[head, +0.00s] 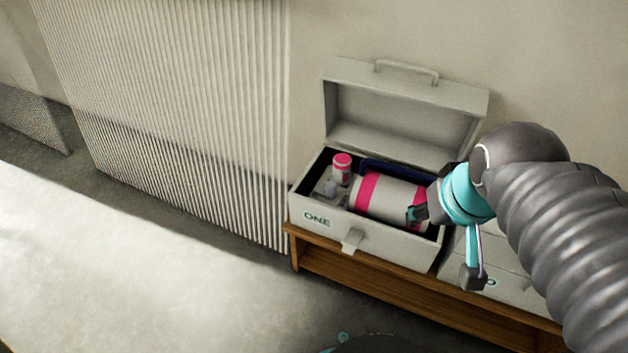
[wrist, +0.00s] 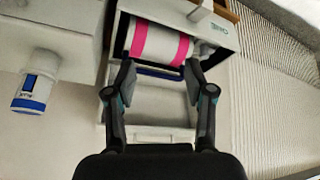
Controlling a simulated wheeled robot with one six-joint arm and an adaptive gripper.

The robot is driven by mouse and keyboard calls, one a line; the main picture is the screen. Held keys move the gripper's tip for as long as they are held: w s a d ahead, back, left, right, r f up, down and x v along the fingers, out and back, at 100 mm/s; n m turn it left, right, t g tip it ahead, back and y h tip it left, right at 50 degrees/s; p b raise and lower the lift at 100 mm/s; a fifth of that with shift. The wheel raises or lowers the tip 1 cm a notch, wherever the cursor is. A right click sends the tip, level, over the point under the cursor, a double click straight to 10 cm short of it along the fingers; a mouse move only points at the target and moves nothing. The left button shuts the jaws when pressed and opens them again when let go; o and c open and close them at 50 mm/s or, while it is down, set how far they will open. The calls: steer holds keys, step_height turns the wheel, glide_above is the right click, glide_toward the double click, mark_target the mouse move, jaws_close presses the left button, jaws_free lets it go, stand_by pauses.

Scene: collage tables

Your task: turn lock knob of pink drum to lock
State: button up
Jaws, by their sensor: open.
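The pink drum (head: 388,197) is a white cylinder with pink bands, lying on its side in an open grey toolbox (head: 375,247) marked ONE. It also shows in the wrist view (wrist: 160,42), near the top. I cannot make out its lock knob; a small pale shape (wrist: 206,48) is by the drum's right end there. My gripper (head: 420,212) is at the drum's right end in the head view and hides part of it. In the wrist view my gripper (wrist: 160,72) is open, with the fingers apart and nothing between them. I cannot tell whether it touches the drum.
The toolbox lid (head: 405,115) stands raised at the back. A small pink-capped bottle (head: 342,168) and a dark blue item (head: 395,170) share the box. A second grey box (head: 500,265) is to the right on the wooden bench (head: 370,280). A white-and-blue container (wrist: 36,80) is at left.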

steer(key=w+a+r+n+g+p, duration=0.25)
steer(key=w+a+n, duration=0.2)
steer(key=w, duration=0.45)
steer(key=n+g+p, duration=0.3)
steer(key=n+p, duration=0.2)
steer(key=n, duration=0.5)
glide_above(331, 184)
step_height(331, 184, down, 12)
step_height(331, 184, down, 13)
steer(key=shift+w+r, duration=0.1)
jaws_close()
